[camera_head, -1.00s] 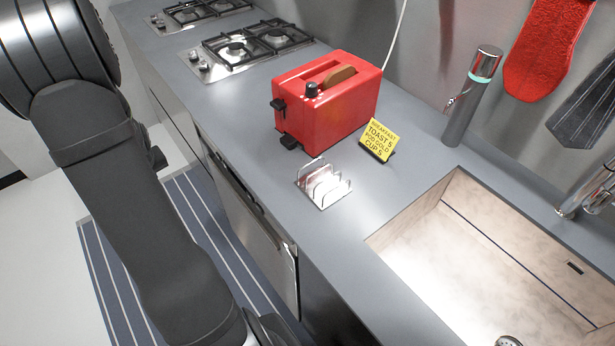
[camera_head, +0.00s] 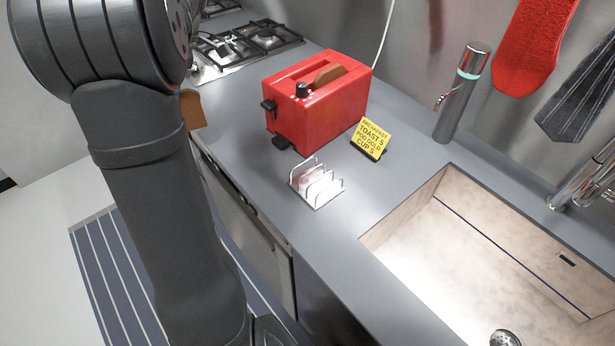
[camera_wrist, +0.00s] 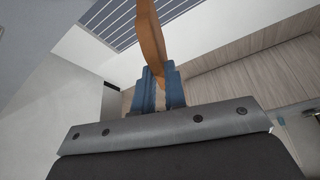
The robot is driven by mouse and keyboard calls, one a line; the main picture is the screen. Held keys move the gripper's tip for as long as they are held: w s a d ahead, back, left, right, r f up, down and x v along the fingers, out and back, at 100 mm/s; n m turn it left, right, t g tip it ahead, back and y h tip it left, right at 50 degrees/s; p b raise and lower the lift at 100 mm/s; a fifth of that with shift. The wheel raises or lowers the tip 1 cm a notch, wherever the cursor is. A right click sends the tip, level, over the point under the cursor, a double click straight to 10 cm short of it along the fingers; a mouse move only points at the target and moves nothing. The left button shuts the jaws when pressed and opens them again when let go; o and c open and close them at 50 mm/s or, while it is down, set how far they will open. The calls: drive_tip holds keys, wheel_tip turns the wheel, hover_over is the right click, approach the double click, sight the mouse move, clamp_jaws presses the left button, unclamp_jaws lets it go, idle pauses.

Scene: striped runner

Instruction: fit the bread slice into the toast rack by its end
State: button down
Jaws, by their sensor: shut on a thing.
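A brown bread slice (camera_wrist: 152,38) is held by its edge between the blue fingers of my gripper (camera_wrist: 158,80) in the wrist view. In the head view a part of the slice (camera_head: 194,108) shows beside my arm, near the counter's left edge and left of the red toaster; my gripper is hidden there behind the arm. The wire toast rack (camera_head: 317,187) stands on the grey counter in front of the toaster, well to the right of the held slice and apart from it. I see no bread in the rack.
The red toaster (camera_head: 320,105) stands behind the rack with another brown slice (camera_head: 328,75) in its slot. A yellow sign (camera_head: 371,138) stands right of the rack. The sink (camera_head: 480,250) lies to the right, the hob (camera_head: 250,48) at the back left.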

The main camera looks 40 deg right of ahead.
drive_tip(key=s+d+r+n+g, duration=0.2)
drive_tip(key=s+d+r+n, duration=0.4)
drive_tip(key=s+d+r, duration=0.6)
drive_tip(key=s+d+f+m, duration=0.1)
drive_tip(key=s+d+f, duration=0.25)
drive_tip(key=s, duration=0.45)
drive_tip(key=s+d+f, duration=0.2)
drive_tip(key=s+f, duration=0.2)
drive_tip(key=s, duration=0.4)
drive_tip(key=s+d+f+m, duration=0.1)
drive_tip(key=s+d+f, duration=0.15)
drive_tip(key=s, duration=0.55)
drive_tip(key=w+a+f, duration=0.1)
drive_tip(key=w+f, duration=1)
drive_tip(key=shift+a+f+t, duration=0.2)
drive_tip(key=shift+f+t, duration=0.05)
drive_tip(key=shift+t, duration=0.05)
drive_tip(key=shift+w+f, duration=0.1)
drive_tip(key=shift+f, duration=0.05)
drive_tip(key=c, duration=1.5)
unclamp_jaws()
